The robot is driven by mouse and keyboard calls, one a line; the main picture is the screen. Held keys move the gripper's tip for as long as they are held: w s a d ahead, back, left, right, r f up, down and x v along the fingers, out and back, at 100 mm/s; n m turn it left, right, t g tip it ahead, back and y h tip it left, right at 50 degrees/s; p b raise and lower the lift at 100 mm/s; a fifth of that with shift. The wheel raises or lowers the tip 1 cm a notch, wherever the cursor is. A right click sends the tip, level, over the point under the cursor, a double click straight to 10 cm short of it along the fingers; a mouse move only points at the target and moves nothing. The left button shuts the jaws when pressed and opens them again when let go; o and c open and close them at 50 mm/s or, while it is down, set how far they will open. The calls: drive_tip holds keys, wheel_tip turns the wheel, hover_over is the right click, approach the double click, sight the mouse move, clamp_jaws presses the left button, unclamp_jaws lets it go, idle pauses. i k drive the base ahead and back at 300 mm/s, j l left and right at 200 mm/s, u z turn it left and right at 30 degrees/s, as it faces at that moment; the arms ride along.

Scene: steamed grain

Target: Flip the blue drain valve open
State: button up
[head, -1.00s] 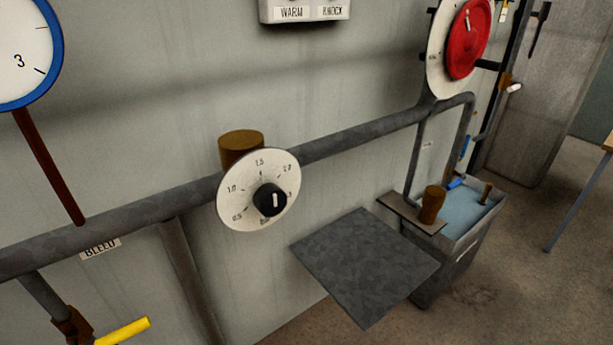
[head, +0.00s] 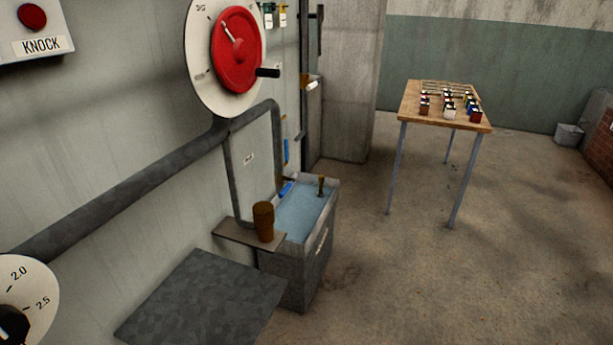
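A small blue handle (head: 286,188) lies at the back left corner of the grey water tank (head: 320,235), where a pipe comes down. A second, upright blue piece (head: 285,151) shows higher up by the wall pipes. I cannot tell which of the two is the drain valve, and both are too small to tell open from shut. My gripper is not in view.
A red wheel (head: 248,68) with a projecting dark handle is on the wall. A brown cylinder (head: 264,222) stands on a narrow shelf beside the tank. A grey plate (head: 200,300) juts out in front. A wooden table (head: 410,100) stands farther right; the floor between is clear.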

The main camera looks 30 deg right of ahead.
sight(282, 193)
drive_tip(key=i+l+z, duration=0.1)
drive_tip(key=l, duration=0.15)
drive_tip(key=i+l+z, duration=0.1)
drive_tip(key=i+l+u, duration=0.1)
drive_tip(key=i+l, duration=0.2)
drive_tip(key=i, duration=0.2)
drive_tip(key=i+l+u, duration=0.1)
drive_tip(key=i+l, duration=0.2)
drive_tip(key=i, duration=0.2)
drive_tip(key=i+l+u, duration=0.1)
drive_tip(key=i+l, duration=0.25)
drive_tip(key=i, duration=0.15)
